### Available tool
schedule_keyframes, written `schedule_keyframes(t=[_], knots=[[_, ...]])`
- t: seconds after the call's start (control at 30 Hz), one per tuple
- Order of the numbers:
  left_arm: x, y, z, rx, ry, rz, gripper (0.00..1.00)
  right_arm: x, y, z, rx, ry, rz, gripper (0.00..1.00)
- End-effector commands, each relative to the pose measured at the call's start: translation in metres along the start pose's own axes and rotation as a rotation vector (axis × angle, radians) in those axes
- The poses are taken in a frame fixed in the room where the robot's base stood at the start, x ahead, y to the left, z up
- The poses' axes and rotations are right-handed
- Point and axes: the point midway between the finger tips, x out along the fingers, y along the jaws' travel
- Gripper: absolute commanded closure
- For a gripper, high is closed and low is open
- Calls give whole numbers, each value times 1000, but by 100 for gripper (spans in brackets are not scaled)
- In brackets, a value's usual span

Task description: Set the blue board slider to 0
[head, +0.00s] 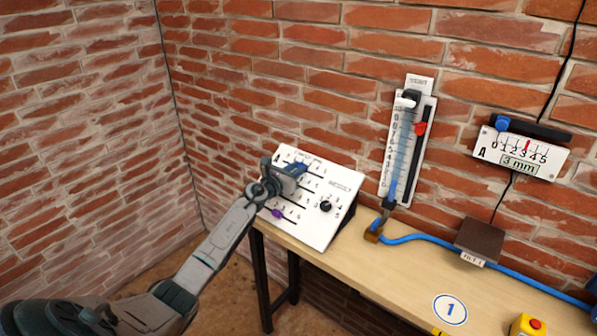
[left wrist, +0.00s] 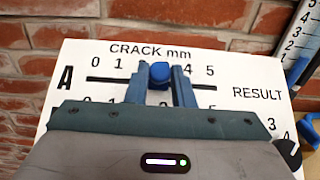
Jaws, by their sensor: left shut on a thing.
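The white sloped board (head: 325,190) stands at the left end of the bench. Its top row, A under CRACK mm, has a slot marked 0 to 5. The blue slider (left wrist: 159,73) sits on that slot, between the marks 1 and 4, close to 3; the gripper covers the 2 and 3. In the head view the blue slider (head: 301,168) shows at the gripper tip. My left gripper (head: 290,170) is shut on it, with one finger on each side, as the left wrist view (left wrist: 160,88) also shows. My right gripper is out of view.
A purple slider (head: 277,213) and a black knob (head: 326,206) are lower on the board. A wall gauge (head: 520,150) marked A reads 3 mm.

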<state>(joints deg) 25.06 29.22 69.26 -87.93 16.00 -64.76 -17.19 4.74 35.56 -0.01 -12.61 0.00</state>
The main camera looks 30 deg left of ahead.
Motion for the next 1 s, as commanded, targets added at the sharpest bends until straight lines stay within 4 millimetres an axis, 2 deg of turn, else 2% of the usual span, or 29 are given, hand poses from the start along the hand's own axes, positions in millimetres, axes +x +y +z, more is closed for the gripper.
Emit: schedule_keyframes(t=[0.03, 0.1, 0.3, 0.43, 0.67, 0.93, 0.97, 1.0], knots=[[0, 10, -5, 4, -2, 3, 100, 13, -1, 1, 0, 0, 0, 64], [0, 24, -6, 4, -2, 2, 100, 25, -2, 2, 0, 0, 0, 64], [1, 61, -6, 4, -4, 3, 100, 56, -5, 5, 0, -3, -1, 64], [1, 79, -4, 3, -3, 3, 100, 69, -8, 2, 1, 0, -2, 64], [0, 92, 0, 0, -2, 2, 100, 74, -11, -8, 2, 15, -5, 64], [-1, 93, 2, 2, -2, 4, 100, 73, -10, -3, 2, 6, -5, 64], [-1, 93, 2, 2, -2, 4, 75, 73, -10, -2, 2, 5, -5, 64], [0, 93, 2, 2, -2, 4, 67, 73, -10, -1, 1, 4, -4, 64]])
